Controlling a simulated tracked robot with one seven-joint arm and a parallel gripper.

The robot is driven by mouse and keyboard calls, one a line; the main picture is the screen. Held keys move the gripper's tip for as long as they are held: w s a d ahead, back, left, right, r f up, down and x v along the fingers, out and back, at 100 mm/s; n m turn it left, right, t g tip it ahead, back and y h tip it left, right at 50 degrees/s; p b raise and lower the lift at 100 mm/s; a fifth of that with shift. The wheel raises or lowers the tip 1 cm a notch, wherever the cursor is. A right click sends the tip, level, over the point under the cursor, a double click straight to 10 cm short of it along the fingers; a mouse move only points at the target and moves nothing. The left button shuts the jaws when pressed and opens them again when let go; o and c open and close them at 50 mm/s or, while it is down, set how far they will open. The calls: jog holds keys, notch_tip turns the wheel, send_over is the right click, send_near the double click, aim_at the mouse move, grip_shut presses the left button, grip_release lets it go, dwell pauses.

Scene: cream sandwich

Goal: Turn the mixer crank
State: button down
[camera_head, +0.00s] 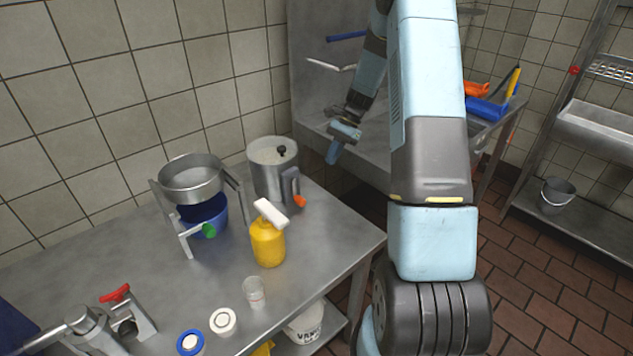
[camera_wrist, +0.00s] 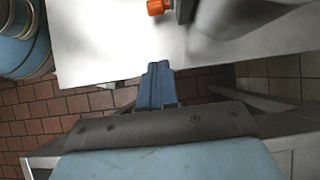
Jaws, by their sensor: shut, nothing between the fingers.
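What I take to be the mixer is a steel drum (camera_head: 262,186) with a black knob on its lid, at the back of the steel table. A dark arm with an orange handle (camera_head: 299,202), apparently the crank, is on its right side. The orange handle also shows at the top edge of the wrist view (camera_wrist: 157,7). My gripper (camera_head: 332,157) is right of the mixer and apart from the handle. In the wrist view its blue fingers (camera_wrist: 158,68) are together and empty, seen against the table edge.
The steel table (camera_head: 325,240) also bears a sieve stand (camera_head: 190,184) with a blue bowl (camera_head: 213,222), a yellow bottle (camera_head: 268,243), a clear cup (camera_head: 253,293) and lidded jars. A metal counter (camera_head: 385,148) stands behind my arm. Brick-tiled floor shows at right.

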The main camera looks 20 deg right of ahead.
jog(key=x, duration=0.9)
jog(key=a, duration=0.1)
jog(key=s+a+f, duration=0.1)
jog(key=a, duration=0.1)
jog(key=shift+s+f, duration=0.1)
jog(key=shift+s, duration=0.05)
jog(key=shift+s+a+f, duration=0.1)
jog(key=shift+s+a, duration=0.1)
jog(key=shift+a, duration=0.35)
jog(key=shift+d, duration=0.1)
jog(key=shift+f, duration=0.1)
jog(key=shift+f+y, duration=0.1)
jog(key=shift+y, duration=0.3)
